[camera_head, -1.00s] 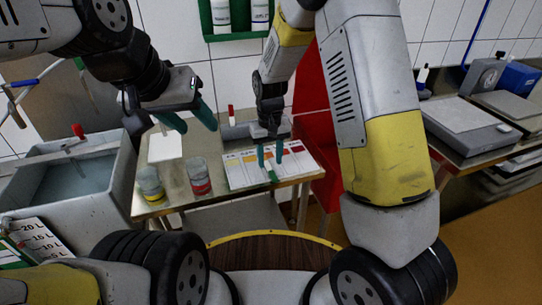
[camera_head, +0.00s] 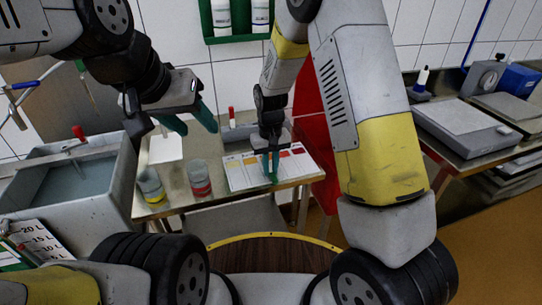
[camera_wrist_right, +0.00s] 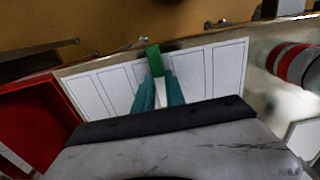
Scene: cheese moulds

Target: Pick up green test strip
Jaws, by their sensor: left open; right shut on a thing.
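The green test strip (camera_wrist_right: 154,58) has a green end and a white part. It lies between the teal fingers of my right gripper (camera_wrist_right: 160,92), which is shut on it, over a printed chart (camera_wrist_right: 222,68). In the head view my right gripper (camera_head: 270,176) is over the right part of the chart (camera_head: 238,178); the strip is hard to make out there. My left gripper (camera_head: 197,128) is open and empty, raised above the table at the left.
A grey sink (camera_head: 75,185) is at the left. A bench with a scale (camera_head: 462,125) is at the right.

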